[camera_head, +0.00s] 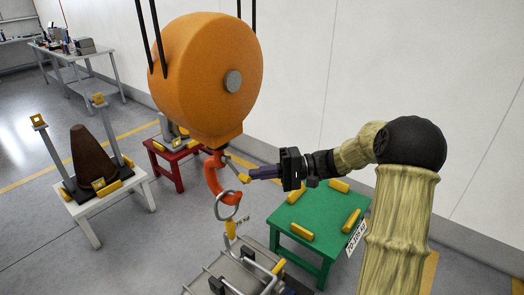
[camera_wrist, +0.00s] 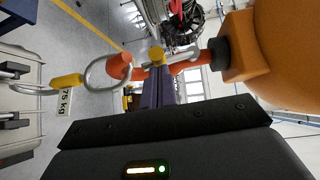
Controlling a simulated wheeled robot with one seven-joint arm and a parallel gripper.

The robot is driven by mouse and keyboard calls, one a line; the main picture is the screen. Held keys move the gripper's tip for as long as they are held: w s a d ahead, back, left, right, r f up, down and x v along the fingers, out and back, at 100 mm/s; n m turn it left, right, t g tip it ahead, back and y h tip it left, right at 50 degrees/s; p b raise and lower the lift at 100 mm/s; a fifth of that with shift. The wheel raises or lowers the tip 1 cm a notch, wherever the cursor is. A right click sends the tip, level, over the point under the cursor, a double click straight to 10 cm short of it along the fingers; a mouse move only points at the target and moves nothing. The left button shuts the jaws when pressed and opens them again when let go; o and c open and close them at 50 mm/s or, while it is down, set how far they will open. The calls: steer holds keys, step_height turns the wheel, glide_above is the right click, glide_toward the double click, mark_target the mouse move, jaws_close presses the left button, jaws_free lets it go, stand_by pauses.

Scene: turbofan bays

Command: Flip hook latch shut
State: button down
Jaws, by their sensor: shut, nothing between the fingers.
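The orange-red hook (camera_head: 211,178) hangs below the orange hoist body (camera_head: 205,75). Its grey latch (camera_head: 237,161), with a yellow tip (camera_head: 244,178), slants down to the right, its tip standing out from the hook. A metal ring (camera_head: 228,206) hangs in the hook's bowl. My gripper (camera_head: 252,174) is shut and empty, its dark purple fingers pointing left at the latch tip. In the wrist view, the shut fingers (camera_wrist: 158,92) end just below the yellow tip (camera_wrist: 156,55), with the hook (camera_wrist: 120,67) behind. I cannot tell whether they touch.
A grey load with handles (camera_head: 240,275) sits below the ring. A green table (camera_head: 318,218) with yellow blocks stands below my arm. A red stand (camera_head: 175,158) and a white table (camera_head: 92,205) with a brown cone stand left. The hoist body is close above my gripper.

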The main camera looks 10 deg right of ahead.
steer(key=shift+s+a+f+m+y+b, duration=0.25)
steer(key=shift+s+a+f+m+y, duration=0.1)
steer(key=shift+m+y, duration=0.25)
steer(key=shift+s+a+f+m+y+b, duration=0.2)
steer(key=shift+f+m+y, duration=0.1)
steer(key=shift+m+y, duration=0.3)
steer(key=w+d+f+b, duration=0.1)
steer(key=d+b, duration=0.1)
steer(key=d, duration=1.1)
steer(key=shift+w+f, duration=0.35)
steer(key=shift+w, duration=0.05)
steer(key=shift+a, duration=0.1)
